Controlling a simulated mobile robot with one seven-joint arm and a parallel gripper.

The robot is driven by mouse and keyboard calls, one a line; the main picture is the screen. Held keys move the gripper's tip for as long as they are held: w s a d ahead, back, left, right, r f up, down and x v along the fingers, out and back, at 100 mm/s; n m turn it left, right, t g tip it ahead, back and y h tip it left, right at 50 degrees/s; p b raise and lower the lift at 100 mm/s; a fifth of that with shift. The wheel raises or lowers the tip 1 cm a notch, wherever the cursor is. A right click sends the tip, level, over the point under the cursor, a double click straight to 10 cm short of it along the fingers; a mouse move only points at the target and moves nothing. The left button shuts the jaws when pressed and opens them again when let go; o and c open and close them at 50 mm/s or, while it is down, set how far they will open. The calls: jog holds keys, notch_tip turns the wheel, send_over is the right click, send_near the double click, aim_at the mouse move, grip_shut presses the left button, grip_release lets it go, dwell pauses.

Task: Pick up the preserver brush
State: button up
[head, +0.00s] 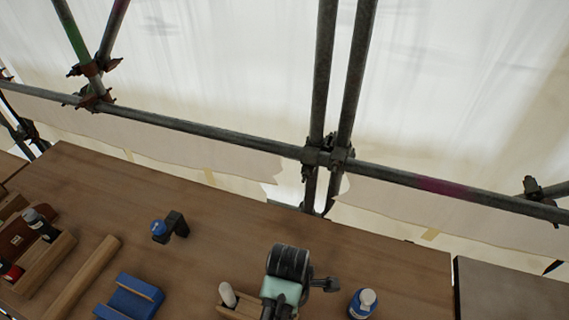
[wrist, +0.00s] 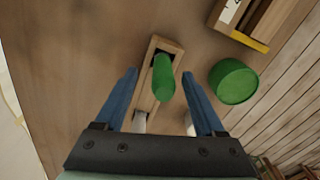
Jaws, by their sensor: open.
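A green rounded handle (wrist: 163,80) stands in a narrow wooden holder (wrist: 154,46) in the wrist view. It may be the preserver brush; no bristles show. My gripper (wrist: 160,73) is open, its two blue fingers on either side of the handle in the picture, with visible gaps. I cannot tell whether the fingertips are level with it or above it. A pale rounded end (wrist: 140,121) shows further along the holder. In the head view my arm stands beside the wooden holder (head: 236,309) with a pale end (head: 227,293), and my fingers are hidden.
A green round pot (wrist: 234,81) stands right of the holder in the wrist view, near a yellow-edged wooden box (wrist: 249,40). In the head view a blue bottle (head: 362,303), a blue cradle (head: 130,298) and a black bracket (head: 176,224) stand on the bench. Scaffold tubes (head: 230,133) run behind.

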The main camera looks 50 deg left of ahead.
jog(key=f, duration=0.3)
jog(key=f+p, duration=0.1)
jog(key=f, duration=0.1)
jog(key=shift+s, duration=0.4)
jog(key=shift+r, duration=0.1)
grip_shut()
